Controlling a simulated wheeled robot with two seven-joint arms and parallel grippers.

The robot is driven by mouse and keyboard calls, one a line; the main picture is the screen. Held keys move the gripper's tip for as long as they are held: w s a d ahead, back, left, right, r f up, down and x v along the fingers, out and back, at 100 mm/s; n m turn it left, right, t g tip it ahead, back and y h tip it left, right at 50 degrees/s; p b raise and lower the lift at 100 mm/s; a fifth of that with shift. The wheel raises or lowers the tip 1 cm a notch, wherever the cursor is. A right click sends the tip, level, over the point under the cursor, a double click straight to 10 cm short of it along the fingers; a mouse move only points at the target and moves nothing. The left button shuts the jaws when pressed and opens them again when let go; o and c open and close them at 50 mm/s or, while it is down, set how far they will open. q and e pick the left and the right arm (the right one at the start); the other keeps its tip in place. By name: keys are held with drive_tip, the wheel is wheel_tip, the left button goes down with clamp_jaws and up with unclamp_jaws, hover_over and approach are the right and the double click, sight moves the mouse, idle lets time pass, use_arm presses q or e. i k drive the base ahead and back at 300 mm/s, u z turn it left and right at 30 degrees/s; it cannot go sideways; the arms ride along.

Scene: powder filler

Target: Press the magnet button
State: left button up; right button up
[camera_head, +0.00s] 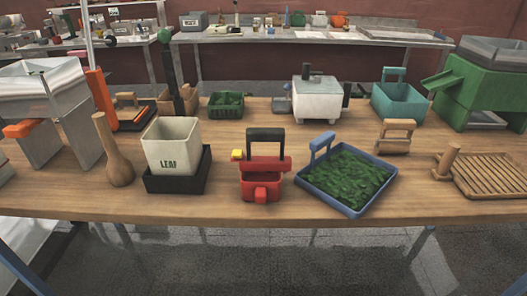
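A small red device (262,172) with a black handle (266,142) stands near the middle front of the wooden table. No part is labelled, so I cannot tell which one is the magnet button. Neither of my grippers is in view.
A cream box marked LEAF (172,145) in a black base stands left of the device. A blue tray (349,208) of green leaves is close on its right. A wooden pestle-like tool (115,155) stands further left. The front table strip is clear.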

sight(236, 154)
drive_tip(key=k, duration=0.5)
drive_tip(key=z, duration=1.7)
drive_tip(key=i, duration=1.4)
drive_tip(key=u, duration=1.8)
